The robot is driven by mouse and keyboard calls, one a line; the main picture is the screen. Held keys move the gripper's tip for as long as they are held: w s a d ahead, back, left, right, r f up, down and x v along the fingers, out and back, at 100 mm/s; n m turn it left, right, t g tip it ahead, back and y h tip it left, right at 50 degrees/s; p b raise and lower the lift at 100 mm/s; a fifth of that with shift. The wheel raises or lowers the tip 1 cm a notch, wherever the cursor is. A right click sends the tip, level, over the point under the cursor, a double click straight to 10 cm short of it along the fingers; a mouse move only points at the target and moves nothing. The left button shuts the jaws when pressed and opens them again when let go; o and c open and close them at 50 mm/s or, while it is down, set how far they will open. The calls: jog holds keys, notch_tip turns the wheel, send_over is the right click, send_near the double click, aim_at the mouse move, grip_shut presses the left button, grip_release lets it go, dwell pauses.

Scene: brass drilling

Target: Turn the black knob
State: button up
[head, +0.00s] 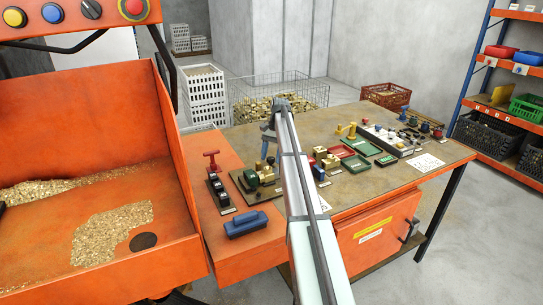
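A black knob (91,9) sits on the orange control panel at the top left, between a blue button (52,13) and a red mushroom button (133,8) on a yellow base. Small dark knobs (413,121) also show on a pale panel at the table's right side; I cannot tell which black knob is meant. My gripper (265,153) hangs over the table's left-middle part, behind the brass fixture, apart from both panels. It is small and partly covered by my arm, so its finger opening cannot be made out.
The orange machine tray (85,110) with brass chips stands at the left. On the table are a red-handled black block (217,185), a blue block (246,223), a brass fixture (262,172) and green trays (355,163). A wire basket (280,92) stands behind.

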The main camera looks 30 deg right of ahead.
jog(key=shift+r, duration=0.15)
jog(key=shift+w+d+r, duration=0.3)
jog(key=shift+r, duration=0.15)
jog(key=w+d, duration=0.2)
jog(key=d, duration=0.1)
jog(key=w+d, duration=0.2)
jog(key=d, duration=0.1)
jog(key=w+d, duration=0.3)
jog(key=shift+d+f, duration=0.1)
jog(key=shift+d, duration=0.05)
